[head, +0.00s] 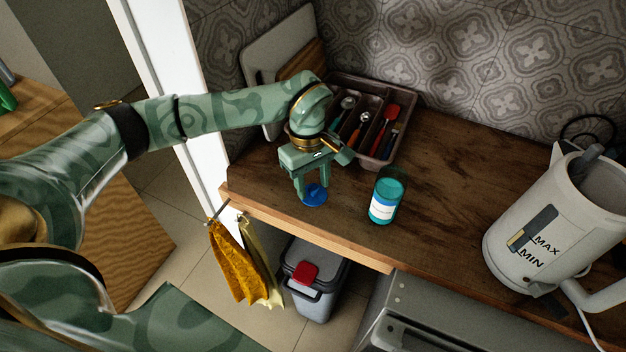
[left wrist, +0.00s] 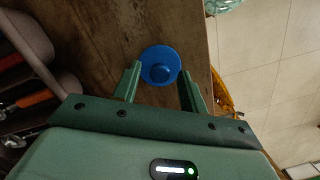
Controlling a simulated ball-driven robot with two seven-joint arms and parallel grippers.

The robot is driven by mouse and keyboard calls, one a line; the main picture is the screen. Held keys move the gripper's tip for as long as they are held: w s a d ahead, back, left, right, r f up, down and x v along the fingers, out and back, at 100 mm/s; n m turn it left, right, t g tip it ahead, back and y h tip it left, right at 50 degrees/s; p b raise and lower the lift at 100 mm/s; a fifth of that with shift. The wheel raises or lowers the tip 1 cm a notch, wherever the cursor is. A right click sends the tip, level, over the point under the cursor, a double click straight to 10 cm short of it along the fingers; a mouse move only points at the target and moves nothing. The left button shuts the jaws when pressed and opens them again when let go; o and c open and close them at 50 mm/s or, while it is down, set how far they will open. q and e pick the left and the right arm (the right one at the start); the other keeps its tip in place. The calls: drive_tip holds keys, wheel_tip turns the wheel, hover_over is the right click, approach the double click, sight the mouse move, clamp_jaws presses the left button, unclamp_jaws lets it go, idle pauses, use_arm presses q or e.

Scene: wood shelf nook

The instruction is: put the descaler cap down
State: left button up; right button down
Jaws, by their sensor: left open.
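The blue descaler cap (head: 315,195) lies on the wooden counter near its front left edge. In the left wrist view the cap (left wrist: 160,65) shows as a round blue cup shape, beyond and between the fingertips. My left gripper (head: 312,194) is over the cap from above, its fingers open on either side; the left wrist view shows the open fingers (left wrist: 159,82) with gaps to the cap. The descaler bottle (head: 386,196), teal with a white label, stands upright and without a cap to the right. My right gripper is not in view.
A cutlery tray (head: 408,104) with utensils stands behind the gripper by the tiled wall. A white kettle (head: 540,222) stands on the right. Cloths (head: 236,262) hang below the counter's left end. The counter (head: 445,190) between bottle and kettle is clear.

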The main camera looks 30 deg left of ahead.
use_arm(q)
wheel_tip(320, 180, up, 12)
drive_tip(key=a+p, duration=0.1)
drive_tip(key=p, duration=0.1)
drive_tip(key=shift+w+a, duration=0.15)
drive_tip(key=shift+w, duration=0.2)
